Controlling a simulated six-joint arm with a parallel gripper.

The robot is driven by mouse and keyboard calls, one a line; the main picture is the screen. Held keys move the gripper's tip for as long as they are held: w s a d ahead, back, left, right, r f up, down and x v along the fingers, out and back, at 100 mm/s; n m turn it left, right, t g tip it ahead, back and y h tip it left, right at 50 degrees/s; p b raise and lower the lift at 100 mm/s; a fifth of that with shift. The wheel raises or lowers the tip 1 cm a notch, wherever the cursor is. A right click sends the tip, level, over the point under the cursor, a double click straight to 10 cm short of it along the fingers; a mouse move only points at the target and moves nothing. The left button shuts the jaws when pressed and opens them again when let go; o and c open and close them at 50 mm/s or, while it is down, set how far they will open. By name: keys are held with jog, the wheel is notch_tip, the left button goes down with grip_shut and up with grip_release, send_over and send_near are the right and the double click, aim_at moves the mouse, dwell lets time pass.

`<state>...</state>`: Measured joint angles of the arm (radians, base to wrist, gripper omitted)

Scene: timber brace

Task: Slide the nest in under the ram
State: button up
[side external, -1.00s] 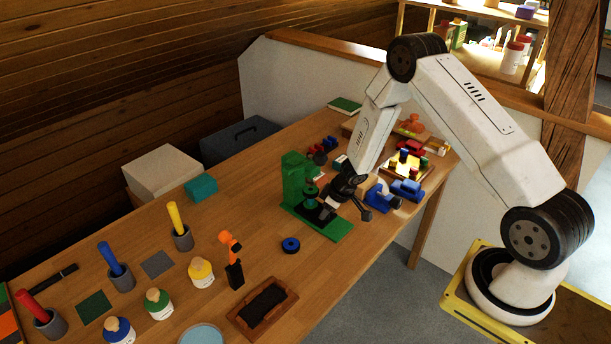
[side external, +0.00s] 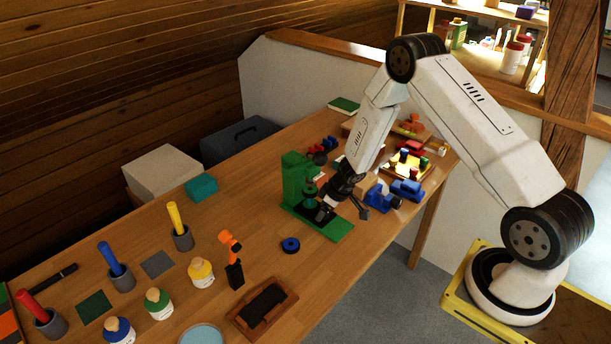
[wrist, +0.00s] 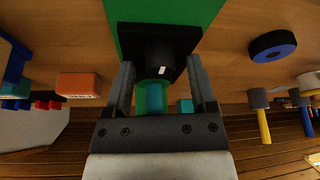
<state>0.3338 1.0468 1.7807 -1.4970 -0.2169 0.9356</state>
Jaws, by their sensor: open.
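A green press (side external: 297,178) stands on the bench with its green base plate (side external: 338,230) reaching out to the front right. The black nest (side external: 318,214) sits on that plate, close to the ram (side external: 309,191). In the wrist view the nest is a dark square slab (wrist: 128,38) bearing a dark cylinder (wrist: 160,52) with a bright spot. The green ram (wrist: 152,97) shows beyond the cylinder. My gripper (wrist: 162,68) is open, with one finger on each side of the cylinder. Contact with the nest cannot be told.
A blue ring (side external: 290,245) lies left of the press base. An orange-and-black tool (side external: 233,262) and a brown tray (side external: 263,305) stand nearer the front. Blue blocks (side external: 406,190) lie right of my gripper.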

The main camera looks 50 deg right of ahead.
jog(key=shift+r, duration=0.1)
jog(key=v, duration=0.7)
jog(key=shift+r, duration=0.2)
jog(key=shift+s, duration=0.15)
jog(key=s+a+r+n+t, duration=0.1)
jog(key=s+a+r+n, duration=0.55)
jog(key=a+r, duration=0.4)
jog(key=s+a+r+m+g, duration=0.1)
jog(key=s+r+m, duration=0.1)
jog(key=s+m, duration=0.2)
jog(key=s+a+r+m+g+h, duration=0.1)
jog(key=s+r+m, duration=0.1)
jog(key=s+m, duration=0.3)
jog(key=shift+a+r+g, duration=0.15)
jog(key=shift+r+g, duration=0.1)
jog(key=shift+g, duration=0.05)
